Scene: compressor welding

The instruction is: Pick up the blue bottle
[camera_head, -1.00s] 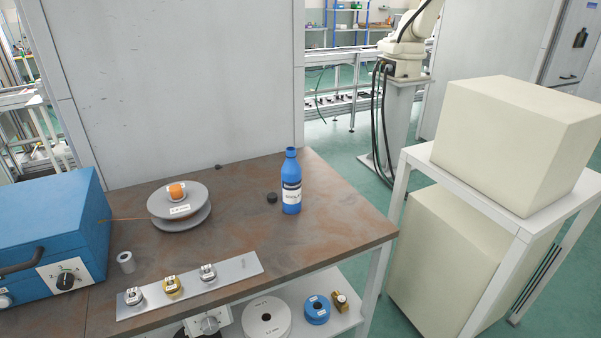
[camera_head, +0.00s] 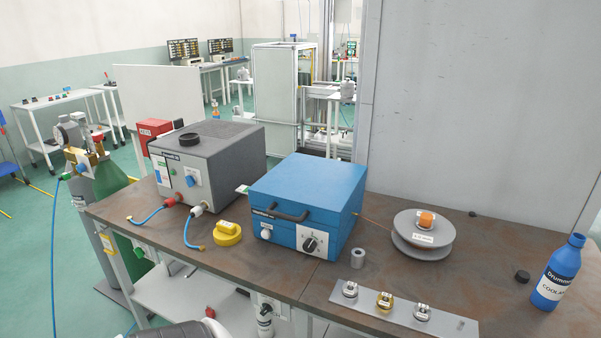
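The blue bottle (camera_head: 557,273) stands upright on the brown workbench (camera_head: 455,275) at the right side of the head view. It has a narrow neck and a white label with dark lettering, partly readable as coolant. A small black cap (camera_head: 521,276) lies on the bench just left of it. Neither of my grippers is in view, and nothing holds the bottle.
A wire spool (camera_head: 423,236) and a metal strip with small fittings (camera_head: 405,316) are left of the bottle. A blue case (camera_head: 306,205) and a grey machine (camera_head: 207,162) stand farther left. A grey panel (camera_head: 480,110) rises behind the bench.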

